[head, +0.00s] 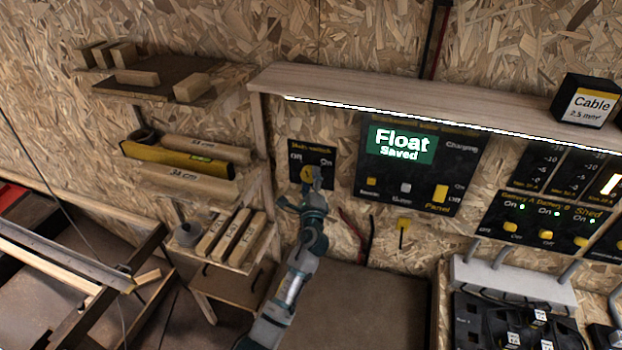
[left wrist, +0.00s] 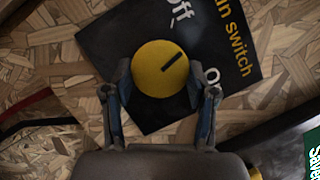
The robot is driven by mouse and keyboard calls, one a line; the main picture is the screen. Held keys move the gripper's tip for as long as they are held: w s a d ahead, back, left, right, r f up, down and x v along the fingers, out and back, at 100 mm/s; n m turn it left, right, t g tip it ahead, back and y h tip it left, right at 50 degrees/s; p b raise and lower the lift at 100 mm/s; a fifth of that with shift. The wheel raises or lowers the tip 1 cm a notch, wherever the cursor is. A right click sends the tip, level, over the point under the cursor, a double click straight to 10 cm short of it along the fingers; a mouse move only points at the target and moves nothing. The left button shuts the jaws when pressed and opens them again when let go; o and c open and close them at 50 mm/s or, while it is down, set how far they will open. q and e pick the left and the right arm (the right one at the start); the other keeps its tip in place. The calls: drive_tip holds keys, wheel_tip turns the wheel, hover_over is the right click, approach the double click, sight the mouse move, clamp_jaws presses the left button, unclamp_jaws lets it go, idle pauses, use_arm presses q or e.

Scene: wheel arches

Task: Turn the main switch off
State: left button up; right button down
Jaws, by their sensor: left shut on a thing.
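The main switch is a round yellow knob (head: 306,174) on a black panel (head: 325,151), labelled Off at left and On at right. In the left wrist view the knob (left wrist: 158,85) has a dark pointer mark. The mark points between Off and On, a little nearer Off. My left gripper (head: 312,184) is at the knob from below, covering part of it in the head view. In the left wrist view its fingers (left wrist: 160,92) are on opposite sides of the knob and shut on it. My right gripper is not in view.
A shelf board (head: 400,95) with a light strip runs above the panels. A charging panel (head: 415,165) is right of the switch, with a yellow key-like piece (head: 403,225) under it. Wooden shelves (head: 215,180) with blocks stand close on the left.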

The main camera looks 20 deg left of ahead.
use_arm(q)
drive_tip(key=n+p, duration=0.1)
drive_tip(key=n+g+p, duration=0.1)
drive_tip(key=n, duration=0.1)
drive_tip(key=n+g+p, duration=0.1)
drive_tip(key=n, duration=0.1)
drive_tip(key=shift+a+r, duration=0.1)
drive_tip(key=shift+r, duration=0.25)
drive_tip(key=shift+f+n+p, duration=0.2)
drive_tip(key=shift+n+p, duration=0.1)
drive_tip(key=shift+n, duration=0.5)
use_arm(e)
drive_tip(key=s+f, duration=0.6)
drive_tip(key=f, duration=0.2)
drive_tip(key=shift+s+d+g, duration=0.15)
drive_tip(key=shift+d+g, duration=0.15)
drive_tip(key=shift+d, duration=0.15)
use_arm(q)
drive_tip(key=shift+g, duration=0.3)
drive_tip(key=o, duration=1.2)
drive_tip(key=shift+c, duration=0.2)
drive_tip(key=shift+a, duration=0.1)
drive_tip(key=shift+s, duration=0.1)
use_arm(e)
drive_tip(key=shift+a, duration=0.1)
